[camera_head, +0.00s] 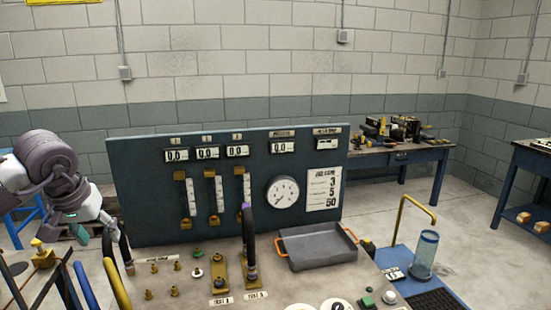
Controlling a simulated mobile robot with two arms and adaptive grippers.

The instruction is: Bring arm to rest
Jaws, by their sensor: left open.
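My left arm comes in from the left edge, grey and bent. My left gripper (97,232) points down at the left of the test bench, in front of the panel's left edge. It is open, and I see nothing between its fingers. Its fingertips are small and partly dark, near the hoses at the bench's left end. My right arm and right gripper do not show.
A blue upright panel (245,205) with gauges stands on the bench. A grey tray (318,245) with orange handles sits on the bench's right. A clear cylinder (425,254) stands right.

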